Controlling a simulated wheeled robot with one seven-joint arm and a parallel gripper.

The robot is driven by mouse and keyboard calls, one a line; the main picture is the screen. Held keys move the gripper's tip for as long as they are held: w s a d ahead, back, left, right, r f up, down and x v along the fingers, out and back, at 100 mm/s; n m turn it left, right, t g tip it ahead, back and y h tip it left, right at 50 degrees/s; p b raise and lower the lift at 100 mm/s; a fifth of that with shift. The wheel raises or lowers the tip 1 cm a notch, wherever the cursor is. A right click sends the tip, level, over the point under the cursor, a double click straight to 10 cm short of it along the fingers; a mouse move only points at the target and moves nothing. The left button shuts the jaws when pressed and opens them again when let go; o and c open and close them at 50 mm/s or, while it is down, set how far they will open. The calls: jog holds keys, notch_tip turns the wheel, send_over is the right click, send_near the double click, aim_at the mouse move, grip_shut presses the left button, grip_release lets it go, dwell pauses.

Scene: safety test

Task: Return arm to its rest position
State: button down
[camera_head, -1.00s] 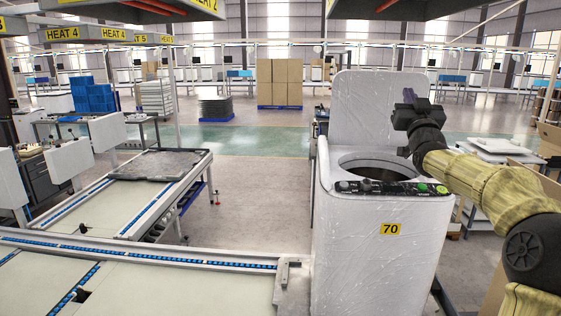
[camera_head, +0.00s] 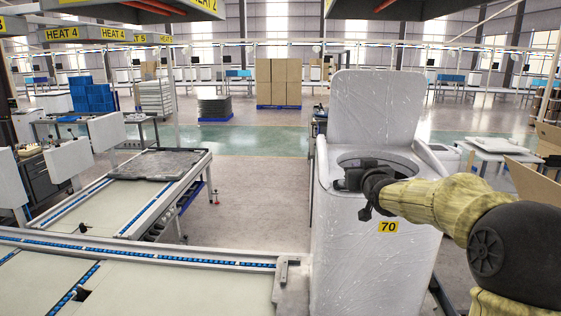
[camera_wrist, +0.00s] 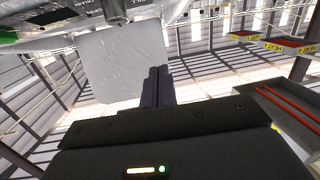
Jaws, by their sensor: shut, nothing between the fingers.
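My gripper (camera_head: 352,180) is dark. It shows in front of the round opening of a plastic-wrapped white washing machine (camera_head: 345,245) in the head view. Its closed fingers (camera_wrist: 157,85) stand together in the wrist view with nothing between them. My arm reaches in from the right, over the machine's top front, and hides most of the control panel. I cannot tell whether the gripper touches the machine. In the wrist view the raised lid (camera_wrist: 118,65) is behind the fingers, and part of the panel (camera_wrist: 65,18) shows along the top edge.
The machine's raised lid (camera_head: 374,105) stands behind the opening. Open floor (camera_head: 260,190) lies between conveyor and machine.

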jog(key=s+a+f+g, duration=0.2)
jog(key=s+f+g, duration=0.1)
jog(key=s+f, duration=0.45)
jog(key=s+a+f+g, duration=0.35)
jog(key=s+f, duration=0.25)
jog(key=f, duration=0.3)
jog(key=s+f+g, duration=0.4)
jog(key=s+f, duration=0.2)
jog(key=s, duration=0.5)
jog(key=s+f+m+g, duration=0.1)
jog(key=s+f+g, duration=0.2)
jog(key=s, duration=0.9)
notch_tip(320, 180, down, 3)
jog(key=shift+f+g+h, duration=0.1)
jog(key=shift+g+h, duration=0.2)
jog(key=shift+g, duration=0.05)
jog(key=shift+w, duration=0.15)
